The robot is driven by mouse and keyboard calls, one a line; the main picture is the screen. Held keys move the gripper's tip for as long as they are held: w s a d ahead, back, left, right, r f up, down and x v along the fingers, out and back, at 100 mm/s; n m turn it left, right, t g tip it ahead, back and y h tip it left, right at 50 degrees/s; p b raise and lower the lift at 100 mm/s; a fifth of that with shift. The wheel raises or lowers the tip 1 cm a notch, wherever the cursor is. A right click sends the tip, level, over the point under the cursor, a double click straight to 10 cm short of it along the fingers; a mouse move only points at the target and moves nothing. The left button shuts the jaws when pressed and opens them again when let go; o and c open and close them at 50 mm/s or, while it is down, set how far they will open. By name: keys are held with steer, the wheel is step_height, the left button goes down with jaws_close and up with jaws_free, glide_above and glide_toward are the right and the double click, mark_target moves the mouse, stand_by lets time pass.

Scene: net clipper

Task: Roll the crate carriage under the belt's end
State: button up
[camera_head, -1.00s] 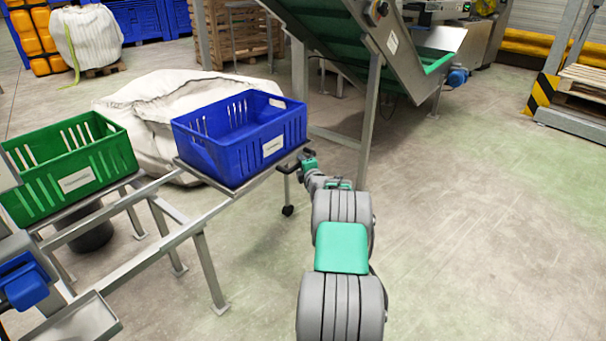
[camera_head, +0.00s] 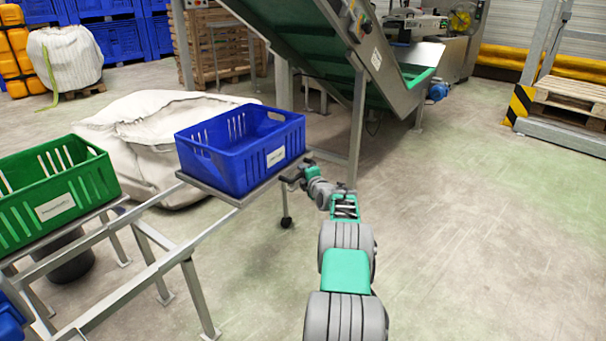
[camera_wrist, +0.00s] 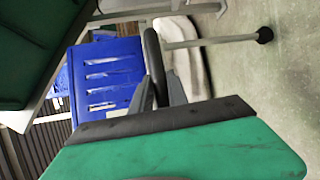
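The blue crate (camera_head: 240,150) stands upright on the crate carriage (camera_head: 222,197), a flat grey platform at the right end of the metal rails. It also shows in the wrist view (camera_wrist: 108,75). My gripper (camera_head: 289,178) is at the dark handle on the carriage's right side. In the wrist view the dark handle (camera_wrist: 152,52) passes between the fingers of my gripper (camera_wrist: 160,92), which look closed around it. The inclined conveyor (camera_head: 345,55) rises leftward behind the crate. Its upper end is cut off by the top of the head view.
A green crate (camera_head: 55,195) sits on the rail frame (camera_head: 150,272) at left. A white sack (camera_head: 150,130) slumps behind the rails. A conveyor leg (camera_head: 357,130) stands just beyond my gripper. The floor to the right is clear.

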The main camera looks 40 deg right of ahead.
steer(key=o, duration=0.4)
steer(key=shift+s+d, duration=0.15)
steer(key=shift+s+r+p, duration=0.2)
steer(key=shift+s+p, duration=0.1)
steer(key=shift+s, duration=0.05)
steer(key=p+v, duration=0.2)
steer(key=v, duration=0.5)
steer(key=shift+f+p, duration=0.15)
steer(key=shift+p, duration=0.2)
